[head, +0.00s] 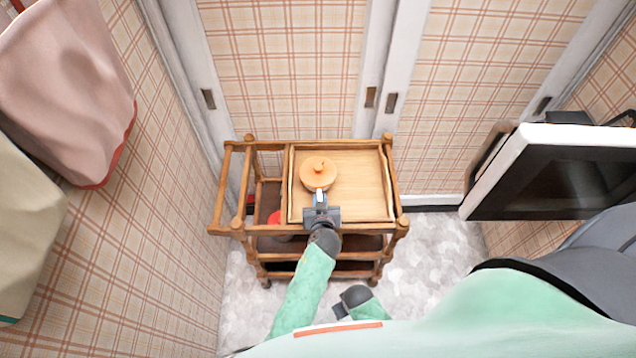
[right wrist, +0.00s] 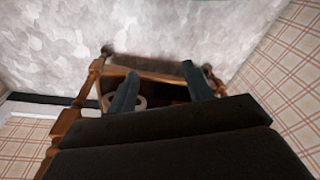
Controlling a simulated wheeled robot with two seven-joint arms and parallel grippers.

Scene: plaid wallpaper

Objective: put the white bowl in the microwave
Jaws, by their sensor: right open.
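A round wooden lidded pot (head: 319,172) sits on the tray on top of the wooden cart. My left gripper (head: 320,194) is at the pot's near side; I cannot tell whether it touches or grips it. No bowl is plainly identifiable in the head view. In the right wrist view, a pale round rim (right wrist: 140,101), perhaps a bowl, shows on the cart's lower level, partly hidden by a finger. My right gripper (right wrist: 161,72) is open, its blurred fingers over the cart. A white-framed appliance with a dark glass front, seemingly the microwave (head: 530,135), is at the right.
The wooden cart (head: 401,222) has a tray (head: 365,190) on top and lower shelves. A red object (head: 274,217) is inside at the left. Sliding doors stand behind, and cloths (head: 65,90) hang at the left. Grey floor (head: 435,245) is clear right of the cart.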

